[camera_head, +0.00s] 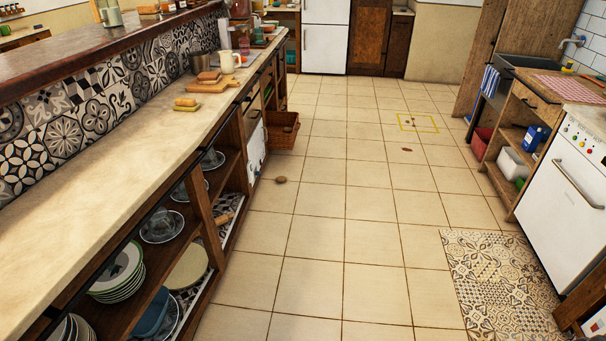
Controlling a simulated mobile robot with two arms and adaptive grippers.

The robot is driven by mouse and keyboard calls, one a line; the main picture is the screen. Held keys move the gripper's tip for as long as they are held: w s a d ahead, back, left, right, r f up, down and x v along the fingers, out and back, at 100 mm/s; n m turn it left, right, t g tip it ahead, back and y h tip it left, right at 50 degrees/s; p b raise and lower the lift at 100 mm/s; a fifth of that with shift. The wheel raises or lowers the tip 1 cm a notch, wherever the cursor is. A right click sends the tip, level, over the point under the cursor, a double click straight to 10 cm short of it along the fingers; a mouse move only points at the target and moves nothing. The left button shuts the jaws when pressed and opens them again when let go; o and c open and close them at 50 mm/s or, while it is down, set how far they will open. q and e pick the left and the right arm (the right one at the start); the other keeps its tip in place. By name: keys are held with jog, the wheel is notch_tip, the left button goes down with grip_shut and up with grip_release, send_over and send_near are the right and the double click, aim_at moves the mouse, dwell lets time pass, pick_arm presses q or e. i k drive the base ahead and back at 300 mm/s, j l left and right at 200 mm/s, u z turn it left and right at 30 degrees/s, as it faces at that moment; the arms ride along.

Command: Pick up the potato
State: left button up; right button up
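A small brown rounded object (281,180) lies on the tiled floor, just right of the long counter's base. It looks like a potato, but it is too small to be certain. A flat reddish-brown object (407,149) lies farther off on the floor, right of the middle; I cannot tell what it is. Neither of my grippers shows in the head view.
A long counter (95,215) with open shelves of dishes runs along the left. A wicker basket (283,131) juts out from it. A white oven (565,190) and patterned mat (497,285) are at right. A yellow outline (418,123) marks the floor. The middle floor is mostly clear.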

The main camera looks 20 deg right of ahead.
aim_at(280, 179)
jog(key=z, duration=0.55)
jog(key=i+l+z, duration=0.2)
jog(key=i, duration=0.25)
jog(key=i+z, duration=0.2)
jog(key=i, duration=0.2)
jog(key=i+l, duration=0.15)
jog(key=i, duration=0.85)
jog(key=i+l+z, duration=0.1)
jog(key=i, duration=0.85)
